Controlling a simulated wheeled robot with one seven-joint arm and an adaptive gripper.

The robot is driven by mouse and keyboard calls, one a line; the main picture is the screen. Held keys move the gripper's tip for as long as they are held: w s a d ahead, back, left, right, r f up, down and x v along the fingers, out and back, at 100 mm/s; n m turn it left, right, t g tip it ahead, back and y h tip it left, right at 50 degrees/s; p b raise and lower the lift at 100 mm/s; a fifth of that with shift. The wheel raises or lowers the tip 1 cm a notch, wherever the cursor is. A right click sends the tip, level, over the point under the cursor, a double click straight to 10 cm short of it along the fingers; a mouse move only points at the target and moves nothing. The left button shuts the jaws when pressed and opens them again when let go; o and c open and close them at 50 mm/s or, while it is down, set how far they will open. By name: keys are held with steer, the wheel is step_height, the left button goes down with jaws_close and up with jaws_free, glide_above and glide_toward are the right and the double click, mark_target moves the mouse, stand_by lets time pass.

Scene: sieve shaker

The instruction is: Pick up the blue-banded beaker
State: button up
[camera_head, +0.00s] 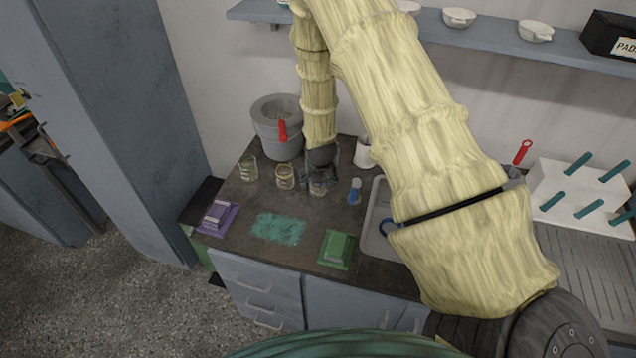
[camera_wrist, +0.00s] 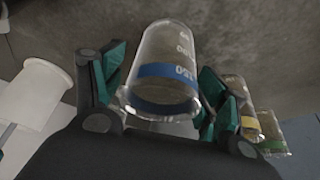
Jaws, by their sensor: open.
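The blue-banded beaker (camera_wrist: 165,72) is clear glass with a blue band and pale markings. In the wrist view it lies between the two green-and-black fingers of my open gripper (camera_wrist: 162,66), with one finger on each side; I cannot tell whether either finger touches it. In the head view my gripper (camera_head: 321,158) is low over the counter, at the beaker (camera_head: 318,187), and partly hides it. The beaker appears to stand on the dark counter (camera_head: 300,212).
Two other beakers, one with a yellow band (camera_head: 285,177) and one at the far left (camera_head: 248,168), stand left of my gripper. A grey bucket (camera_head: 277,125) is behind. A white cup (camera_head: 364,153) and a blue bottle (camera_head: 355,191) stand right.

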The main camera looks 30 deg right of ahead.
steer(key=shift+w+d+f, duration=0.1)
steer(key=shift+w+f, duration=0.05)
steer(key=shift+f, duration=0.3)
steer(key=c, duration=1.1)
steer(key=shift+r, duration=0.15)
step_height(320, 180, up, 10)
steer(key=b, duration=0.3)
